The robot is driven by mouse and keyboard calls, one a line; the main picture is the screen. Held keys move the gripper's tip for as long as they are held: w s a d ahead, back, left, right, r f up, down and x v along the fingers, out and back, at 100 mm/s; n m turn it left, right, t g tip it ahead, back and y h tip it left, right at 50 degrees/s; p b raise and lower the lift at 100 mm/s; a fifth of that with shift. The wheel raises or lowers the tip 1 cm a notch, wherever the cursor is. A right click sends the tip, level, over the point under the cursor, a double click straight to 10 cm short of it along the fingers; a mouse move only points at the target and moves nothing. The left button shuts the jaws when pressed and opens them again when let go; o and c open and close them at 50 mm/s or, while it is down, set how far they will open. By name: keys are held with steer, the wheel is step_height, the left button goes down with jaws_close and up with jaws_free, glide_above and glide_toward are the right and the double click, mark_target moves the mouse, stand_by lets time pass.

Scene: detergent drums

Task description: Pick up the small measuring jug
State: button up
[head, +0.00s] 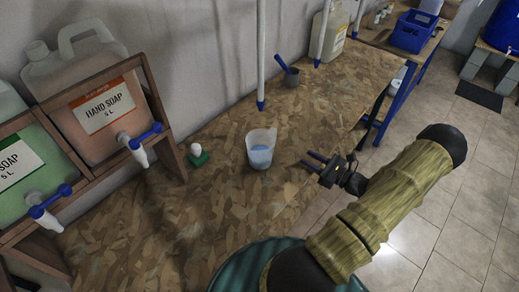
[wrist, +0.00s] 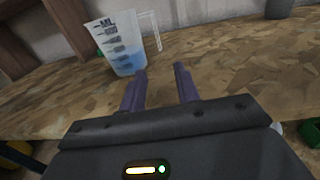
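The small measuring jug (head: 260,149) is a clear cup with blue liquid in it, standing upright on the chipboard bench. In the wrist view the jug (wrist: 118,48) shows dark level marks, "ML" lettering and a clear handle on its right side. My gripper (head: 311,161) is to the right of the jug in the head view, near the bench's edge, and apart from it. In the wrist view my gripper (wrist: 161,70) has its two purple fingers spread with nothing between them, and the jug stands beyond them to the left.
Hand soap containers (head: 102,113) with blue-handled taps sit in a wooden rack at left. A small green-based item (head: 198,158) stands left of the jug. A grey cup (head: 291,77) with a blue handle, a white post (head: 261,60) and a jerrycan (head: 327,37) stand farther back.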

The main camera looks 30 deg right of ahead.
mark_target(270, 137)
steer(key=shift+s, duration=0.1)
steer(key=p+x, duration=0.2)
steer(key=x, duration=1)
steer(key=shift+a+r, duration=0.1)
steer(key=shift+a, duration=0.05)
steer(key=p+x, duration=0.2)
steer(key=x, duration=0.3)
steer(key=shift+r, duration=0.15)
steer(key=shift+c, duration=0.2)
jaws_close()
